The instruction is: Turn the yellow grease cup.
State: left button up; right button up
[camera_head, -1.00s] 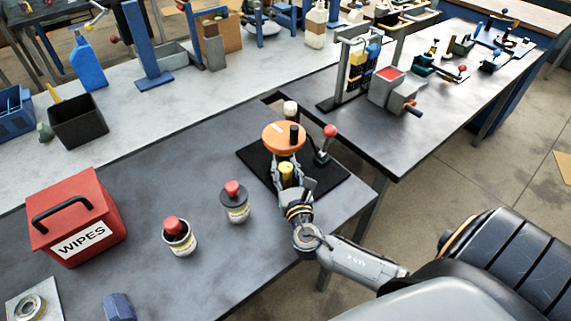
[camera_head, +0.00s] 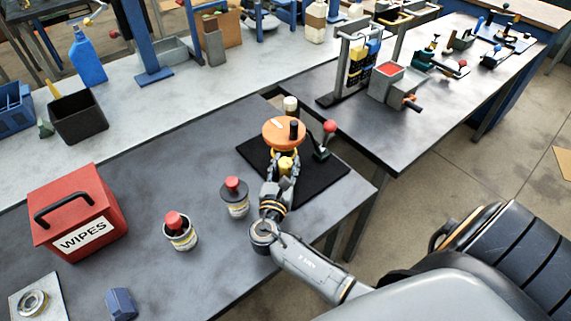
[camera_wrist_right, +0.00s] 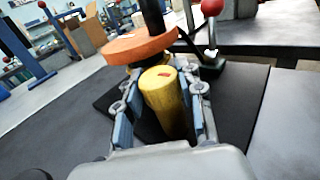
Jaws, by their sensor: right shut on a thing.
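The yellow grease cup (camera_head: 286,164) sits below an orange handwheel (camera_head: 284,133) with a black knob, over a black mat (camera_head: 325,185). In the right wrist view the cup (camera_wrist_right: 164,98) is a yellow cylinder with a small red mark on its end. My right gripper (camera_head: 284,172) is around the cup, with its blue finger pads (camera_wrist_right: 160,118) on both sides of it. It is shut on the cup. The lower part of the cup and its mount are partly hidden by the fingers. My left gripper is not in view.
A red-knobbed lever (camera_head: 328,135) stands just right of the handwheel. Two red-topped cans, one nearer (camera_head: 180,232) and one farther (camera_head: 235,197), stand left of my right arm. A red wipes box (camera_head: 110,205) is farther left. The table between is clear.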

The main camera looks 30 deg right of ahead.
jog(key=shift+r, duration=0.15)
jog(key=o, duration=1.2)
jog(key=shift+s+a, duration=0.15)
jog(key=shift+a, duration=0.1)
jog(key=v, duration=1.1)
jog(key=shift+s+a, duration=0.15)
